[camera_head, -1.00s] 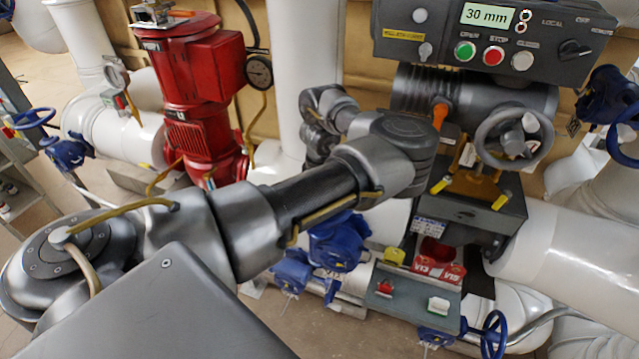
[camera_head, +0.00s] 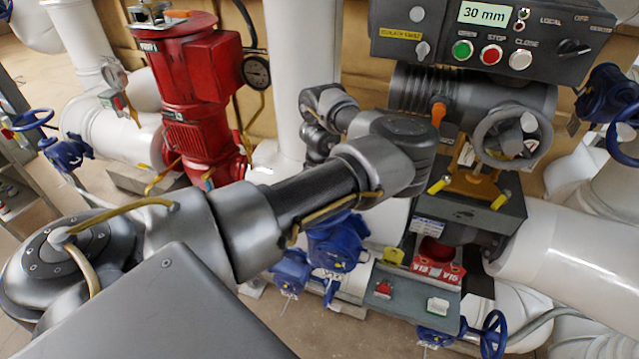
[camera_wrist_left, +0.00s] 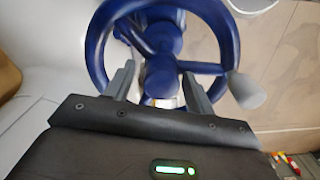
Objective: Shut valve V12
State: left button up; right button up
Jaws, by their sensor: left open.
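In the left wrist view a blue handwheel (camera_wrist_left: 101,47) with a grey knob (camera_wrist_left: 247,91) at its right side fills the upper middle. My left gripper (camera_wrist_left: 160,84) is open, with one finger on each side of the wheel's lower middle. The fingers overlap the lower rim in the picture; I cannot tell whether they touch it. Blue valve bodies (camera_head: 337,243) show below the forearm. My right gripper is not in view.
A grey control box (camera_head: 430,47) shows 30 mm above a dark actuator with a grey handwheel (camera_head: 483,131). A red motor (camera_head: 188,70) stands at the left. Red tags (camera_head: 438,268) lie on a small box below. Thick white pipes (camera_head: 570,250) crowd the right.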

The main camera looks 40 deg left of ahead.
pick_arm(q)
jog(key=shift+s+d+f, duration=0.1)
jog(key=shift+s+f, duration=0.35)
jog(key=shift+f, duration=0.2)
jog(key=r, duration=0.2)
jog(key=a+r, duration=0.1)
jog(key=shift+w+r, duration=0.1)
jog(key=shift+w, duration=0.3)
jog(key=r, duration=0.3)
jog(key=shift+s+d+r, duration=0.1)
jog(key=shift+s+d, duration=0.1)
jog(key=shift+d, duration=0.15)
jog(key=shift+r, duration=0.2)
jog(key=shift+w+a+f, duration=0.1)
jog(key=shift+w+a, duration=0.05)
jog(key=shift+a, duration=0.05)
notch_tip(320, 180, up, 6)
